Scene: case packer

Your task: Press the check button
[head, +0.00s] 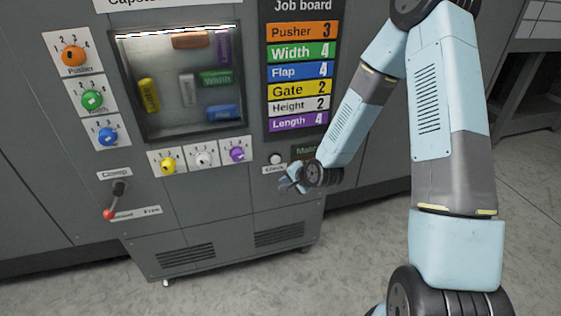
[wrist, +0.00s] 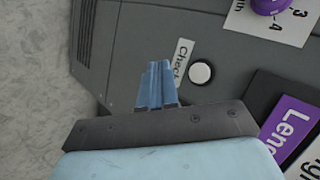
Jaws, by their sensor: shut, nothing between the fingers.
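The check button is a round white button (head: 275,158) on the grey machine front, below the job board, with a label reading "Check" partly visible beside it. In the wrist view the white button (wrist: 201,73) stands out on the grey panel, next to the "Check" label (wrist: 181,62). My gripper (head: 288,184) is shut and empty, just below the button in the head view. In the wrist view its blue fingertips (wrist: 158,68) are close together, to the left of the button and apart from it in the picture. The gap to the panel is hard to judge.
Several coloured knobs, including a purple one (head: 237,154), sit left of the button. The job board (head: 299,60) is above. A red-tipped lever (head: 110,214) is at the lower left.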

